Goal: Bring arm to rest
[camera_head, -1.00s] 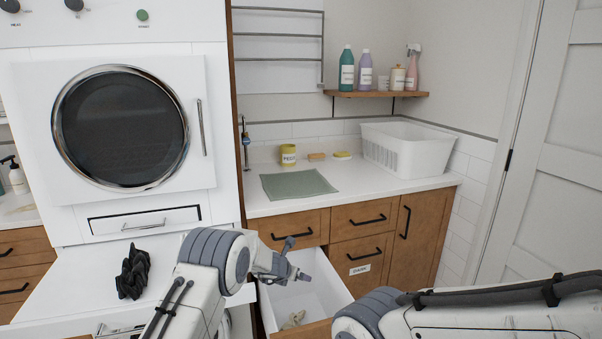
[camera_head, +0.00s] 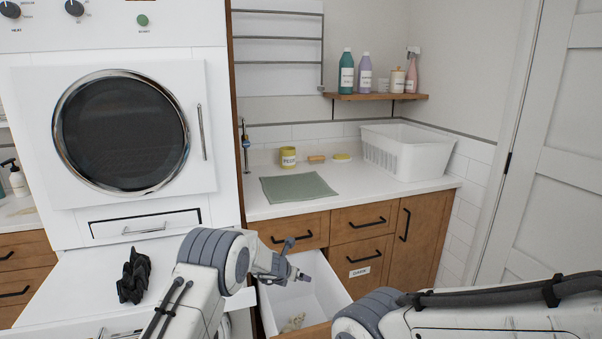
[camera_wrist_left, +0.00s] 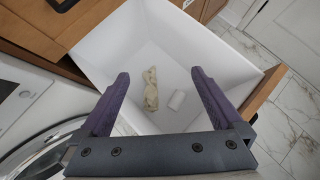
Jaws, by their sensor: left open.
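My left gripper (camera_head: 296,258) is open and empty above the open white-lined drawer (camera_head: 325,288) in the head view. In the left wrist view its two purple fingers (camera_wrist_left: 160,73) stand wide apart over the drawer (camera_wrist_left: 215,55). On the drawer floor lie a crumpled beige cloth item (camera_wrist_left: 151,90) and a small white cylinder (camera_wrist_left: 176,100), both apart from the fingers. The beige item also shows low in the drawer in the head view (camera_head: 293,323). My right arm crosses the bottom right of the head view; its gripper is out of view.
A white counter (camera_head: 385,187) holds a green mat (camera_head: 297,187), a yellow tin (camera_head: 288,157) and a white basket (camera_head: 408,150). A black crumpled cloth (camera_head: 134,275) lies on the white surface below the dryer (camera_head: 122,130). A door (camera_head: 550,150) stands at the right.

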